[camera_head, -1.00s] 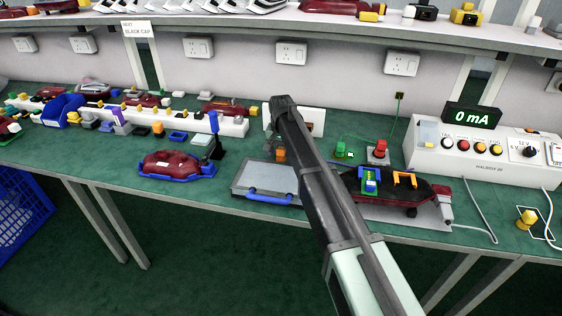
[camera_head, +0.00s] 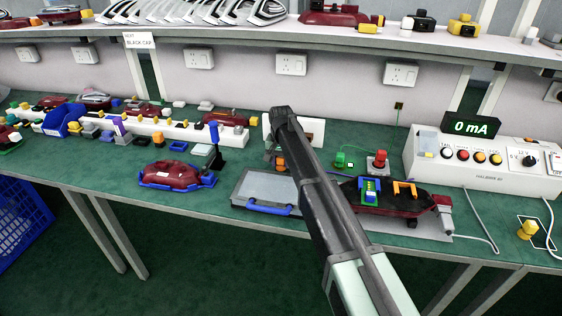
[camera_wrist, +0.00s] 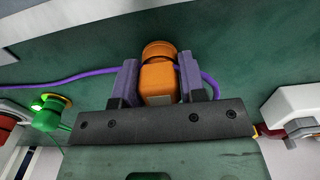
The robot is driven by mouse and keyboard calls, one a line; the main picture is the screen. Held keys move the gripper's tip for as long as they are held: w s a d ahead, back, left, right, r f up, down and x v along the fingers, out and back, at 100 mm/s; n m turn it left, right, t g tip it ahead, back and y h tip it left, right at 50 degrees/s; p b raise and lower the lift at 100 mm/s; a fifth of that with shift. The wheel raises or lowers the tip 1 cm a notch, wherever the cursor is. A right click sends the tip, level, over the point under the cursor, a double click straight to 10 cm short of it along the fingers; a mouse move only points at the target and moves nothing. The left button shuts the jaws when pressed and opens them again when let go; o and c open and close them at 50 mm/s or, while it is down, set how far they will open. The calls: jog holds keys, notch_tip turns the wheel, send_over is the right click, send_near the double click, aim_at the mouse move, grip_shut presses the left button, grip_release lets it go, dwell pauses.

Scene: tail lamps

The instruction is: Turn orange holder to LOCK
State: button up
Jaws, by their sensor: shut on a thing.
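The orange holder (camera_wrist: 157,76) sits in the middle of the wrist view, a blocky body with a rounded top. My gripper (camera_wrist: 158,82) has one finger on each side of it and is shut on it. A dark bar across the wrist view hides the holder's near end. In the head view, a small part of the orange holder (camera_head: 281,163) shows below my wrist, and the arm hides most of the gripper. I cannot make out a LOCK mark or which way the holder is turned.
A purple cable (camera_wrist: 62,84) runs beside the holder. A green plug (camera_head: 340,160) and a red one (camera_head: 379,160) stand to the right. A grey tray with a blue handle (camera_head: 268,208) lies in front. A meter box (camera_head: 474,167) stands further right.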

notch_tip(320, 180, up, 20)
jog(key=p, duration=1.8)
jog(key=shift+f+p, duration=0.25)
jog(key=shift+p, duration=0.1)
